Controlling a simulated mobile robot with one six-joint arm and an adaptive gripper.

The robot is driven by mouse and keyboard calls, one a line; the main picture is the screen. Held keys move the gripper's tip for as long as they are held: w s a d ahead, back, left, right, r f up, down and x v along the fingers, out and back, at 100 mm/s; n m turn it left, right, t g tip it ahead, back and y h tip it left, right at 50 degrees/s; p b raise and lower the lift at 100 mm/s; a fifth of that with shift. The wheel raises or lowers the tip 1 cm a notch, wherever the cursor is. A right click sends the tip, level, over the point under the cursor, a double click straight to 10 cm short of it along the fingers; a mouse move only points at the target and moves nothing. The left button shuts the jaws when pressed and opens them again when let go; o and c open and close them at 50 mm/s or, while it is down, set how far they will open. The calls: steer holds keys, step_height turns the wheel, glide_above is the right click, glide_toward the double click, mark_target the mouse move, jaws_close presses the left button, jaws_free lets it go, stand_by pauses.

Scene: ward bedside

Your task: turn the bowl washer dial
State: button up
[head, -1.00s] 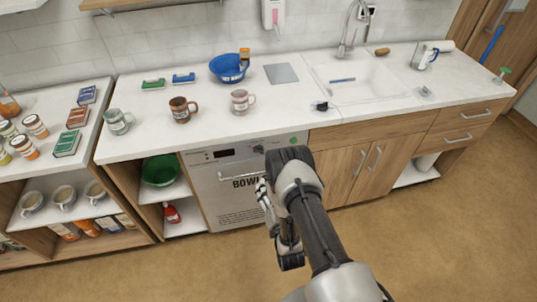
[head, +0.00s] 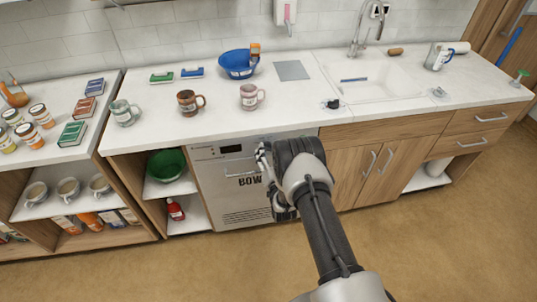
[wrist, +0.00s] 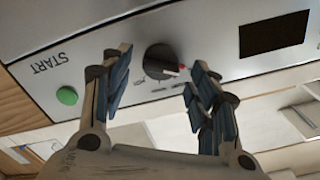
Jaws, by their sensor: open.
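The bowl washer (head: 205,180) is a silver front-panel machine under the counter. In the wrist view its dark round dial (wrist: 160,58) has a red mark at its right side, between a green START button (wrist: 67,96) and a dark display (wrist: 273,36). My gripper (wrist: 162,62) is open, with blue-padded fingers on either side of the dial in the picture. I cannot tell whether they touch it. In the head view my gripper (head: 263,158) is in front of the washer's upper panel, where the dial is hidden or too small to make out.
Mugs (head: 189,102) and a blue bowl (head: 238,66) stand on the counter. An open shelf with a green bowl (head: 166,165) is at left. The floor in front is clear.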

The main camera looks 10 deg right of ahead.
steer(key=shift+w, duration=0.55)
steer(key=c, duration=1.1)
